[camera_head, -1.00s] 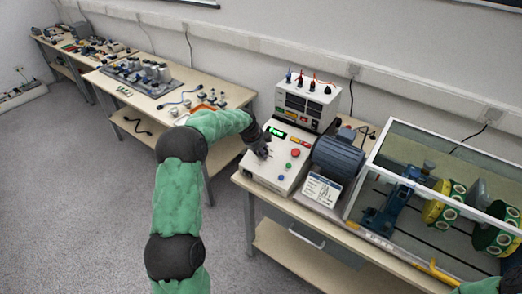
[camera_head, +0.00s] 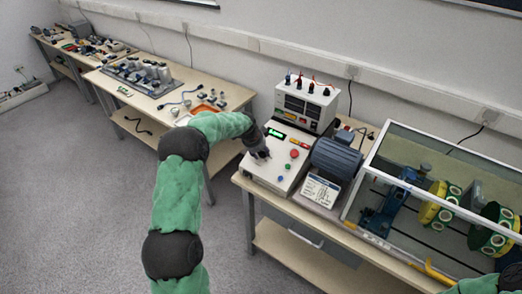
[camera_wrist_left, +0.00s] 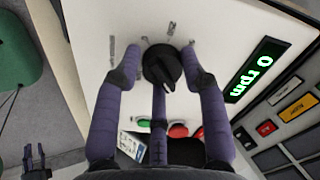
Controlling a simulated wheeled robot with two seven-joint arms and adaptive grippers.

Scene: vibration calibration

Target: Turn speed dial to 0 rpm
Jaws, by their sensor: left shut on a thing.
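The speed dial (camera_wrist_left: 163,66) is a round black knob with a pointer ridge on the white sloped console (camera_head: 262,177). My left gripper (camera_head: 262,153) is at the console's left part. In the left wrist view its purple fingers (camera_wrist_left: 160,75) are around the dial and shut on it. The green display (camera_wrist_left: 256,69) beside the dial reads 0 rpm. It also shows in the head view (camera_head: 276,134). My right gripper (camera_wrist_left: 35,158) shows small at the lower left of the wrist view, its fingers apart. The dial is mostly hidden in the head view.
A red button (camera_head: 293,154) and a green button (camera_head: 287,166) sit right of the dial. A power unit (camera_head: 307,103) stands behind the console. A blue-grey motor (camera_head: 336,157) and a glazed rig (camera_head: 440,195) stand to the right.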

